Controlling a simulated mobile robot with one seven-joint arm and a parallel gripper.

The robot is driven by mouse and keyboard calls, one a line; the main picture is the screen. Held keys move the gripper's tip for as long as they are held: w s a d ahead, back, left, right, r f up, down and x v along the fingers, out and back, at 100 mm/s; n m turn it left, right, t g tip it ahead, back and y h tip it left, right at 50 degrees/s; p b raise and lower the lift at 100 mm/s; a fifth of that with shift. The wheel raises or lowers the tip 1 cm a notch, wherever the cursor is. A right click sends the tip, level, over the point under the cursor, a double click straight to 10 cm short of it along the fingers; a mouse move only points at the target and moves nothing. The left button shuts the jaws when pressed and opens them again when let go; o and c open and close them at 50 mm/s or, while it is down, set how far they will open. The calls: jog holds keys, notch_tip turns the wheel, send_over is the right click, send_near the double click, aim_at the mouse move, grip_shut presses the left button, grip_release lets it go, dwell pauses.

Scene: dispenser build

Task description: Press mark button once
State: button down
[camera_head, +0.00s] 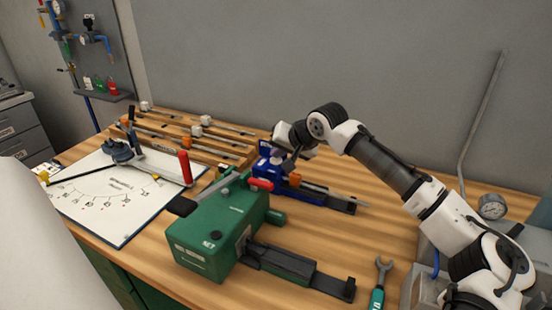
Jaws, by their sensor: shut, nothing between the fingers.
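My arm reaches in from the lower right, and its wrist bends down over the blue device (266,171) at mid-table. My gripper (281,157) is shut and empty, pointing down close to the top of this device. I cannot tell whether the fingertips touch it. No button marked "mark" can be made out; the wrist and gripper cover part of the blue device's top.
A white board (115,215) with a dial drawing and a pivoting arm with a red handle (185,167) lies on the left. Several slide rails with white blocks lie behind. A green-handled wrench (379,285) lies at the front right. The wood between is clear.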

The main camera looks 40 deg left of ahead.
aim_at(278, 161)
jog(key=shift+s+f+b, duration=0.1)
jog(key=shift+f+b, duration=0.3)
jog(key=shift+f, duration=0.55)
dwell(0.5)
jog(key=shift+r, duration=0.1)
jog(key=shift+d+r+p, duration=0.1)
jog(key=shift+r+p, duration=0.8)
jog(key=shift+s+a+r, duration=0.1)
jog(key=shift+s+a, duration=0.05)
jog(key=shift+a, duration=0.05)
jog(key=shift+a+r+p, duration=0.15)
jog(key=shift+r+p, duration=0.35)
jog(key=r+p, duration=0.3)
jog(key=r, duration=0.1)
jog(key=shift+w+r, duration=0.2)
jog(key=shift+d+f, duration=0.1)
jog(key=shift+d, duration=0.1)
